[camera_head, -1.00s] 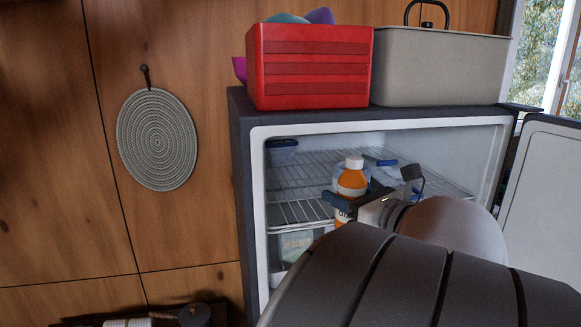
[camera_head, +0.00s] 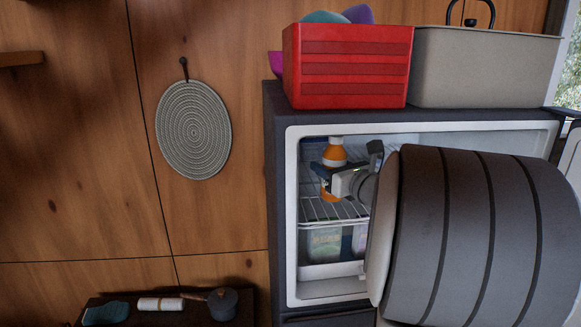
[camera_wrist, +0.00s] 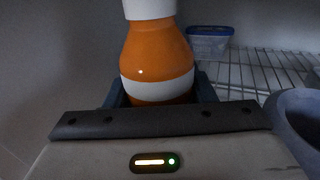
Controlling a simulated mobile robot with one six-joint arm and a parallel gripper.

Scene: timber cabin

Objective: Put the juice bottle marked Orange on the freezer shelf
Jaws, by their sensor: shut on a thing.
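The juice bottle (camera_head: 334,154) is orange with a white cap and a white band. It is upright inside the open freezer, above the wire shelf (camera_head: 338,210). My gripper (camera_head: 330,178) is shut around the bottle, with a finger on each side in the wrist view (camera_wrist: 158,92). The bottle itself fills the middle of the wrist view (camera_wrist: 155,55). Its marking cannot be read here. My arm hides the right part of the freezer, and I cannot tell whether the bottle's base touches the shelf.
A blue-lidded container (camera_wrist: 209,42) stands on the wire rack, right of the bottle in the wrist view. Packages (camera_head: 325,243) sit below the shelf. The freezer's left wall (camera_head: 292,220) is close to the bottle. A red crate (camera_head: 347,66) and a grey bin (camera_head: 482,66) stand on top.

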